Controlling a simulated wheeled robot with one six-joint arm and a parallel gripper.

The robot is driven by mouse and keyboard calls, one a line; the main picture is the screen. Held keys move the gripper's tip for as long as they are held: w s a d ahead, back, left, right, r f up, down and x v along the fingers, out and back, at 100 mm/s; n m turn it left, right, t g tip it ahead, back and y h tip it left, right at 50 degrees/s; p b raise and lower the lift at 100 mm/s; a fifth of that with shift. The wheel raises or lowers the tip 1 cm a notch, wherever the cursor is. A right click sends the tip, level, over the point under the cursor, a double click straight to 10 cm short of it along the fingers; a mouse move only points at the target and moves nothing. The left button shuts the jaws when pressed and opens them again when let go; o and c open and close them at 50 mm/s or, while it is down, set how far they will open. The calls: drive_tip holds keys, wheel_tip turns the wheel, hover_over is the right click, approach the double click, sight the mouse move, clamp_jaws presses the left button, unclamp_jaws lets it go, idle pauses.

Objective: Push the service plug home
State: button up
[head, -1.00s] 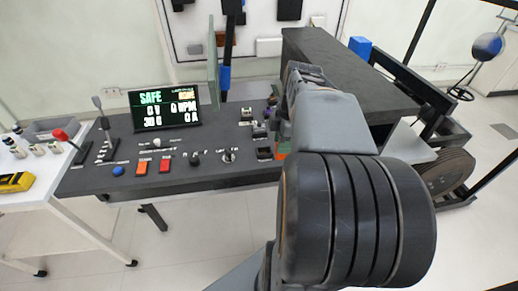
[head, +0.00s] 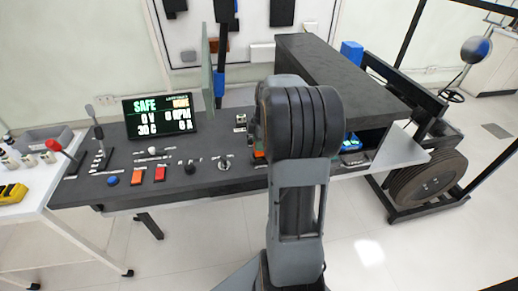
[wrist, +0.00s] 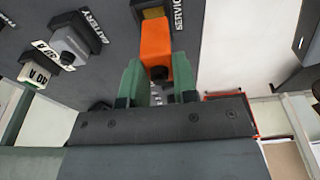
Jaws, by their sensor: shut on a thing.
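The orange service plug (wrist: 156,42) shows in the wrist view, upper middle, beside the label "SERVICE". My gripper (wrist: 160,74) has its two green fingers on either side of the plug's near end and is shut on it. The plug's far end meets a dark socket block (wrist: 150,13) at the picture's top edge. I cannot tell how deep the plug sits. In the head view my arm hides the gripper and most of that part of the console (head: 205,178).
A grey battery connector (wrist: 70,45) sits left of the plug in the wrist view. In the head view a screen (head: 160,116) reads "SAFE", with buttons and knobs below it. A long dark box (head: 335,70) stands at right, beside a wheel (head: 428,180).

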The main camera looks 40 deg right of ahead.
drive_tip(key=shift+w+f, duration=0.15)
drive_tip(key=shift+f, duration=1.65)
drive_tip(key=shift+f, duration=0.1)
drive_tip(key=shift+f+b, duration=0.15)
drive_tip(key=shift+b, duration=0.15)
drive_tip(key=o, duration=0.9)
